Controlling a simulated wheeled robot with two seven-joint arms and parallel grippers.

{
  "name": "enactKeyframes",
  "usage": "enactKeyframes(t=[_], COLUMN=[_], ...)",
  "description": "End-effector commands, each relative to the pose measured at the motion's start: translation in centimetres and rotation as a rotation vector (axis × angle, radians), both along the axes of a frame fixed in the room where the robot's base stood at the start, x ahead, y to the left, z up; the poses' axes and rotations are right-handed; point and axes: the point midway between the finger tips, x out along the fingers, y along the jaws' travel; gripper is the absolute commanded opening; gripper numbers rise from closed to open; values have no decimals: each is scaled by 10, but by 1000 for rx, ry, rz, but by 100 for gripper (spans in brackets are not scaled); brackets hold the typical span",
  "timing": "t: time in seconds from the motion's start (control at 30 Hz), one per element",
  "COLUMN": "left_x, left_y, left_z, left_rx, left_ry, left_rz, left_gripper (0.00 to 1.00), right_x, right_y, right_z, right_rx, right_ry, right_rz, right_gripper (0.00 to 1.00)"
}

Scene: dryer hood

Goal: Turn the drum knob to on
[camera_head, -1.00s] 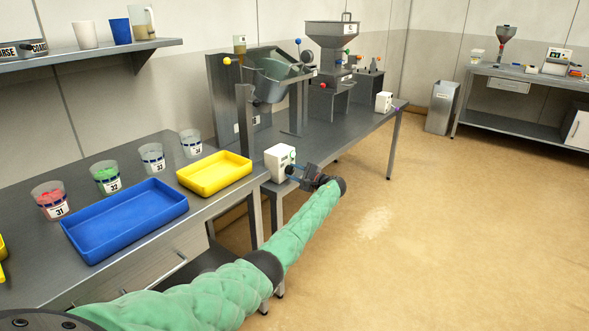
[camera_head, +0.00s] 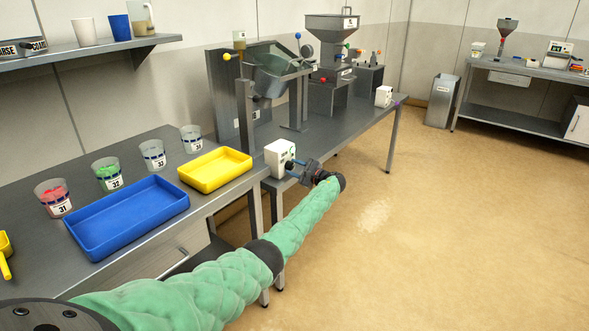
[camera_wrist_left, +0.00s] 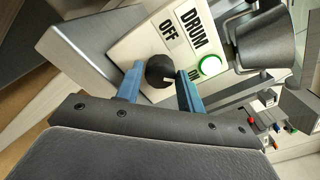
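The drum control box (camera_head: 280,158) is a small white box at the front edge of the far bench. In the left wrist view its face (camera_wrist_left: 140,42) carries the words DRUM, OFF and ON and a lit green lamp (camera_wrist_left: 210,66). The black drum knob (camera_wrist_left: 160,71) has a white mark that points toward the ON side. My left gripper (camera_head: 293,168) is at the box; its blue fingers (camera_wrist_left: 161,80) stand on either side of the knob. They look open, with small gaps to the knob. My right gripper is in neither view.
A tilted drum machine (camera_head: 278,78) and a hopper (camera_head: 332,30) stand behind the box. A yellow tray (camera_head: 215,188), a blue tray (camera_head: 125,240) and several labelled cups are on the near bench. The floor (camera_head: 440,230) to the right is clear.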

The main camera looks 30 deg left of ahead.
Motion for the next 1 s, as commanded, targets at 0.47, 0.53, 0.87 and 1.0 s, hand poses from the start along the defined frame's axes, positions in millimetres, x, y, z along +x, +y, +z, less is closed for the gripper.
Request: enactKeyframes(t=[0.47,0.53,0.87,1.0], left_x=[0,-1,-4,-5], left_y=[-7,-15,-64,-75], left_z=[-1,-1,-2,-1], left_rx=[1,1,0,1], left_ry=[-1,-1,-1,-1], left_rz=[-1,-2,-3,-1], left_gripper=[55,55,55,55], right_x=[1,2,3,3], right_y=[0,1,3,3], right_z=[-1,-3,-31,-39], right_rx=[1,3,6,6], right_ry=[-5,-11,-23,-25], right_rz=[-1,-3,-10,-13], right_gripper=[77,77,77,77])
